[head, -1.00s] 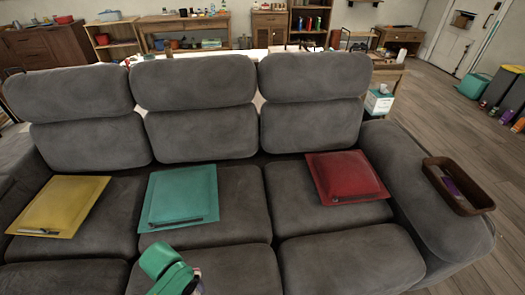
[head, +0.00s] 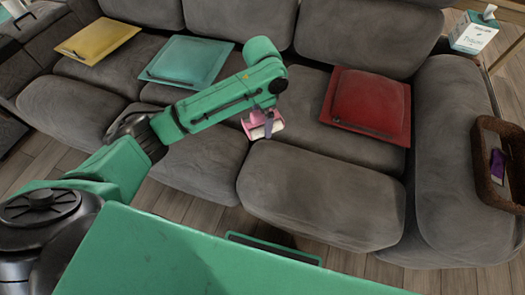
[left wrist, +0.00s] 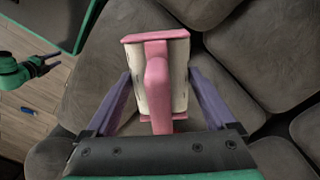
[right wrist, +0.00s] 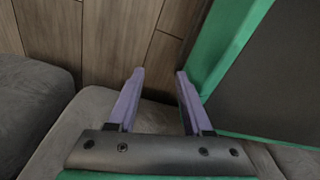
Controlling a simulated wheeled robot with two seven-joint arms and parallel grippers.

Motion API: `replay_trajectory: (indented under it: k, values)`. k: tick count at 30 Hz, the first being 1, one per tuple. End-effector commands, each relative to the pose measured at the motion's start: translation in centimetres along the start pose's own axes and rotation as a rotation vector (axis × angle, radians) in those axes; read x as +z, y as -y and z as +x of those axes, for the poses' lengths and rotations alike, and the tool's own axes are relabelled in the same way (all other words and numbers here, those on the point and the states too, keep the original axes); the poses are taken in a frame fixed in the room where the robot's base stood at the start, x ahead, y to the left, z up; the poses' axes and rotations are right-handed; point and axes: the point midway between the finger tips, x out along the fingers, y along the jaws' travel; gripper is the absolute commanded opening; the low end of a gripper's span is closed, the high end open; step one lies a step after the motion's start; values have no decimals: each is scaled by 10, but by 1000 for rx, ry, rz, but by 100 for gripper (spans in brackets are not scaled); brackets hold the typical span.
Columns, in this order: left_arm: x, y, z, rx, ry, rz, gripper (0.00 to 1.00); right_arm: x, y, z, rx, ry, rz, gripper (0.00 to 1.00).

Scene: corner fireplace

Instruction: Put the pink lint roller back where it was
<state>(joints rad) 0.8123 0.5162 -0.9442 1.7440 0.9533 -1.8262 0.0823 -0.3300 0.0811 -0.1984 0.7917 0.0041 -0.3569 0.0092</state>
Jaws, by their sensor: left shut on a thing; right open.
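The pink lint roller (head: 251,124) shows in the head view above the sofa's front seats, left of the red cushion. It has a pink handle and frame and a white roll. My left gripper (head: 268,128) is shut on it. In the left wrist view the lint roller (left wrist: 157,85) lies between my two purple fingers (left wrist: 158,95), its handle towards the camera. My right gripper (right wrist: 158,75) is open and empty in the right wrist view. It also shows at the left edge of the left wrist view (left wrist: 48,64).
The grey sofa (head: 320,195) carries a red cushion (head: 368,98), a teal cushion (head: 190,60) and a yellow cushion (head: 98,40). A brown basket (head: 485,170) with a purple object (head: 497,163) rests on the right armrest. A white box (head: 473,33) stands behind. The front seats look clear.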

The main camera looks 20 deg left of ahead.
Motion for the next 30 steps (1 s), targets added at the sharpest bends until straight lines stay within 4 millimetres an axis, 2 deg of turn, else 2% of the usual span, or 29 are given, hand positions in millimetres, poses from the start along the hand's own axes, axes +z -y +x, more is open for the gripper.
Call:
replay_trajectory:
  k: [1, 6, 15, 18, 27, 28, 29, 30]
  values:
    - [1, 0, 22, 1, 4, -2, 19, -8, -1, 4, 1, -4, 4, 50]
    - [1, 0, 78, 0, 2, -2, 19, -37, -2, 2, 2, -9, 17, 50]
    - [0, 0, 136, -1, 0, -3, 19, -69, -2, -9, 0, -15, 32, 50]
    - [0, 1, 147, -3, -2, -2, 19, -76, -2, -14, 0, -16, 36, 50]
    - [0, 1, 148, -2, -2, -3, 19, -77, -3, -16, 0, -15, 36, 50]
    - [0, 1, 149, -2, -2, -3, 93, -78, -3, -16, 0, -15, 36, 50]
    - [0, 1, 149, -3, -2, -3, 100, -78, -3, -16, 0, -15, 36, 50]
    - [0, 1, 149, -3, -2, -3, 100, -78, -3, -16, 0, -15, 36, 50]
